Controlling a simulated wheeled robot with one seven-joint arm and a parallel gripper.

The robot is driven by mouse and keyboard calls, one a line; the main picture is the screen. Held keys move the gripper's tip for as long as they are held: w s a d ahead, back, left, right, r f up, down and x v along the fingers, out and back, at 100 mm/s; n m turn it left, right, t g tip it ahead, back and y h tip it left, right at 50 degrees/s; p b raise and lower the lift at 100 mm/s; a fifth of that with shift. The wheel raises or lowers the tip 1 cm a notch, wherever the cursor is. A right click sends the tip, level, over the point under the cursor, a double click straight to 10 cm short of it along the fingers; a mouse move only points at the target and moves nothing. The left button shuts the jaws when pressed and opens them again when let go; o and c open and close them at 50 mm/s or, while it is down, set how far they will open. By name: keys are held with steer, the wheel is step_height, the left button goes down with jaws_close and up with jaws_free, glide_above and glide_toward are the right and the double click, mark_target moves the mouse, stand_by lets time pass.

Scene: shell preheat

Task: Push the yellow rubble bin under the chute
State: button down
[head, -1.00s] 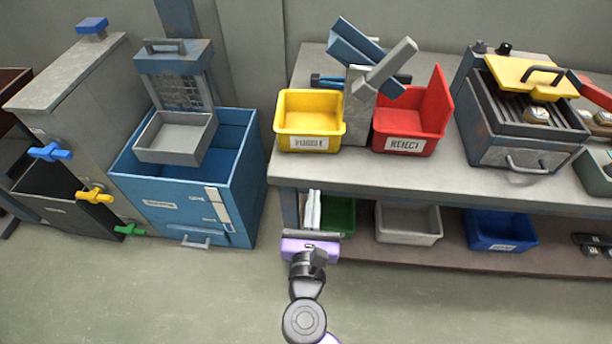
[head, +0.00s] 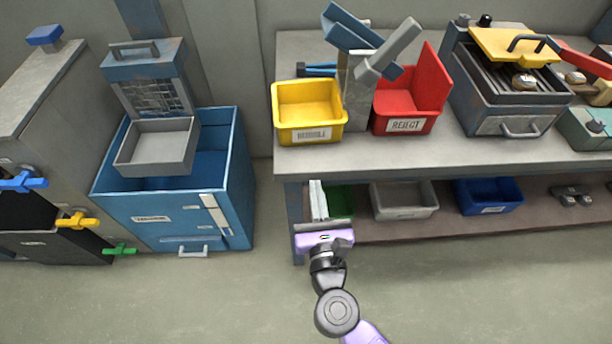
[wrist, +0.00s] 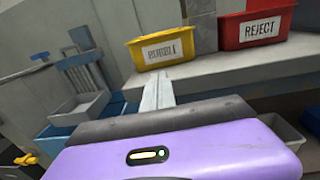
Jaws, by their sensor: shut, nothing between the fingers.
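The yellow rubble bin (head: 309,112) stands on the left end of the bench top, its label facing me. It also shows in the wrist view (wrist: 161,42). The chute (head: 350,30) is a blue trough on a grey post (head: 355,95), with a grey trough (head: 390,48) slanting the other way. The yellow bin is left of the post, touching or very near it. My gripper (head: 317,190) is shut and empty, in front of the bench's left end and below the top's edge. In the wrist view its closed fingers (wrist: 158,90) point toward the yellow bin, apart from it.
A red reject bin (head: 406,115) stands right of the post. Further right is a grill-like box (head: 510,125) with a yellow lid. Green, grey (head: 403,205) and blue (head: 488,197) bins sit on the lower shelf. A blue tub (head: 180,225) stands left, with a floor gap before the bench.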

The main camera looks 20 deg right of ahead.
mark_target(308, 139)
steer(key=x, duration=1.2)
steer(key=shift+w+p, duration=0.25)
steer(key=shift+p, duration=0.15)
steer(key=shift+x, duration=1.05)
steer(key=shift+s, duration=0.15)
